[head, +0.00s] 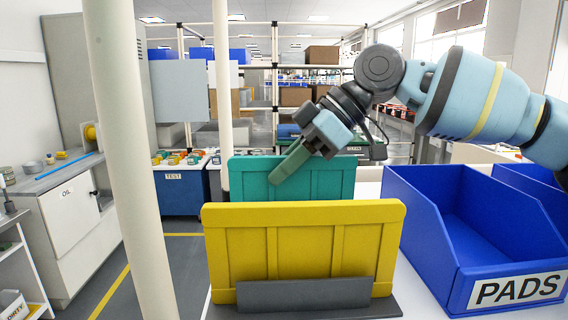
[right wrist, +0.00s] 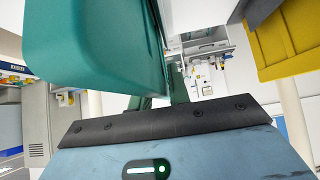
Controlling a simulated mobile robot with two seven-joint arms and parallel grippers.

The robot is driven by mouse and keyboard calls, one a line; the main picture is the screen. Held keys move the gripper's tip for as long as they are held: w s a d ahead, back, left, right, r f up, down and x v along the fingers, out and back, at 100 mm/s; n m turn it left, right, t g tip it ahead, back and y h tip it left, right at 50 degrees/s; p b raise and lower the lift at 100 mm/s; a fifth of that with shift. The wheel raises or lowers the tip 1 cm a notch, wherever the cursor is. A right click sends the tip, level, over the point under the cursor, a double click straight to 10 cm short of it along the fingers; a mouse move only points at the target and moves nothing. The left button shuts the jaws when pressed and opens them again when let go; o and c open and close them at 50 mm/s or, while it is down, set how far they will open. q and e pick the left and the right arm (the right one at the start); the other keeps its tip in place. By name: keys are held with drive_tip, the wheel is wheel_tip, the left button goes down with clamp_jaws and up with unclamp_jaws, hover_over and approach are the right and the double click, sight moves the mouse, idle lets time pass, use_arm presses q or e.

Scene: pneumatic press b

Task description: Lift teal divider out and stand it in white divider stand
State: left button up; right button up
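The teal divider (head: 330,180) stands upright behind the yellow divider (head: 300,250) in the head view. My right gripper (head: 292,162) reaches down from the upper right, its green finger tilted across the front of the teal divider near its top edge. In the right wrist view the teal divider (right wrist: 95,45) fills the upper left, close to the camera, and partly covers one finger. The two fingers (right wrist: 160,98) look apart; I see no clear grip on the divider. The white divider stand is not clearly visible. My left gripper is out of view.
A grey holder (head: 305,293) stands at the foot of the yellow divider. A blue bin (head: 425,245) marked PADS stands close on the right. A pale post (head: 125,150) rises at the left. Yellow (right wrist: 290,45) also shows at the wrist view's upper right.

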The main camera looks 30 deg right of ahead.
drive_tip(key=o, duration=0.3)
drive_tip(key=shift+o, duration=0.2)
drive_tip(key=v, duration=0.8)
drive_tip(key=shift+f, duration=0.1)
idle(0.6)
